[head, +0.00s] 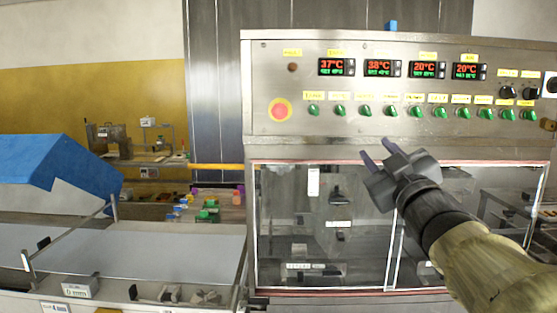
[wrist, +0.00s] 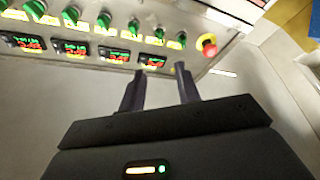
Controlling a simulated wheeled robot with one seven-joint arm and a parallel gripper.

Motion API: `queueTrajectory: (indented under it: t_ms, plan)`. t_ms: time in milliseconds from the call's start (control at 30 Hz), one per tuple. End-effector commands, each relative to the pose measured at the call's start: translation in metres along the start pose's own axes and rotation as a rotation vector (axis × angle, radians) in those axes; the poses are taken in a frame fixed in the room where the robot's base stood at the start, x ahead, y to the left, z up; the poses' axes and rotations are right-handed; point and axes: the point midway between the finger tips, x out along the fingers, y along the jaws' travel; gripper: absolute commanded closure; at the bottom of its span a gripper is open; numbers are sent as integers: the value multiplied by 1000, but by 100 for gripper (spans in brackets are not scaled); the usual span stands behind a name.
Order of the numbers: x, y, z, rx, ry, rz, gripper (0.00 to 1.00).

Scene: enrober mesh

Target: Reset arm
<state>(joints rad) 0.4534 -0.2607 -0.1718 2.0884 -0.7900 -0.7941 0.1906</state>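My gripper (head: 380,155) is raised in front of the steel machine, below its control panel (head: 300,85), at the right of the head view. Its two dark fingers stand apart with nothing between them. In the wrist view my gripper (wrist: 160,82) also shows open and empty, with the panel's displays and green knobs beyond the fingertips. The fingers look clear of the panel, but the exact gap is hard to tell.
The panel carries a red emergency button (head: 281,110) and a row of green knobs (head: 365,111). Glass doors (head: 320,230) lie below. A blue cover (head: 60,170) and white conveyor belt (head: 170,255) are at left, with small coloured containers (head: 208,212) behind.

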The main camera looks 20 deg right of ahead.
Motion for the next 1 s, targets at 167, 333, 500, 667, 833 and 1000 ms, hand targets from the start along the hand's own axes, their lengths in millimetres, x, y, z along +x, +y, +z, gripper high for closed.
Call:
queueTrajectory:
  t_ms: [167,333,500,667,833,1000]
  plan:
    - [4,-7,11,27,-41,-4,67]
    - [11,-49,62,146,-252,-34,67]
    - [-9,-124,129,276,-582,-117,67]
    - [-58,-198,173,354,-899,-230,67]
    - [-134,-267,195,392,-1235,-377,67]
    - [-208,-308,195,397,-1508,-506,67]
